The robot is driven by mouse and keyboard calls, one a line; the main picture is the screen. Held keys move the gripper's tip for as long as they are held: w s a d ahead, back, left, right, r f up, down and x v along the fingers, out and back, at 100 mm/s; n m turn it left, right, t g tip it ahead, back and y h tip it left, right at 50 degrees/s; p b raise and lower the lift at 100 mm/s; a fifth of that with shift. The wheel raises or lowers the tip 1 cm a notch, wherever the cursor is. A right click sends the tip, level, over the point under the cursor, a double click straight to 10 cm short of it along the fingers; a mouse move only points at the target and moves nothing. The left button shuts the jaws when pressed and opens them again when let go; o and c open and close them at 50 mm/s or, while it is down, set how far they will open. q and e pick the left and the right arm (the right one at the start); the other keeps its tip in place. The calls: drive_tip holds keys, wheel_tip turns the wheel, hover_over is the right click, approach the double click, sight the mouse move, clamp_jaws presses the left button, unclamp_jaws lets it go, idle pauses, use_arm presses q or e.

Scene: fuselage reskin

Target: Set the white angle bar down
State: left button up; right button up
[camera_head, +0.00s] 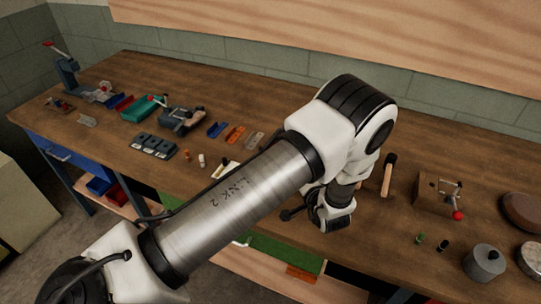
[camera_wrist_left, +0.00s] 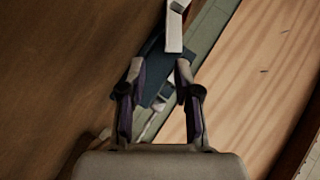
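A white bar-like piece (camera_wrist_left: 174,32), probably the angle bar, shows at the top of the left wrist view, with a bent upper end cut by the frame edge. Its lower end lies just beyond the tip of one finger. My left gripper (camera_wrist_left: 159,72) has its two fingers apart, with a gap between them, and no grip on the bar is visible. In the head view my left arm crosses the bench and hides most of the gripper. I cannot make out the white bar there for sure. My right gripper is in neither view.
A dark blue-grey item (camera_wrist_left: 154,78) shows between and beyond the fingers. On the wooden bench (camera_head: 300,105) stand a dark block set (camera_head: 152,146), a teal box (camera_head: 139,108), a clamp on a wooden block (camera_head: 437,197) and a grey cylinder (camera_head: 484,263). The back strip is clear.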

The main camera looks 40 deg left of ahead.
use_arm(q)
drive_tip(key=shift+a, duration=0.5)
drive_tip(key=shift+w+a+r+p, duration=0.1)
drive_tip(key=shift+w+a+p, duration=0.1)
drive_tip(key=shift+a+p, duration=0.35)
drive_tip(key=shift+w+a+p, duration=0.15)
drive_tip(key=shift+a+p, duration=0.35)
drive_tip(key=shift+p, duration=0.05)
drive_tip(key=shift+w+a+f, duration=0.85)
drive_tip(key=shift+w+f, duration=0.05)
drive_tip(key=shift+w+a+f, duration=0.1)
drive_tip(key=shift+w+f, duration=0.05)
drive_tip(key=shift+s+d+r, duration=0.2)
drive_tip(key=shift+s+r, duration=0.05)
clamp_jaws()
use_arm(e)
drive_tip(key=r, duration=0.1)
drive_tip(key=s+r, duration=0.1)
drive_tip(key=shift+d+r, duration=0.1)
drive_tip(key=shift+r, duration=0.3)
use_arm(q)
drive_tip(key=shift+w, duration=0.1)
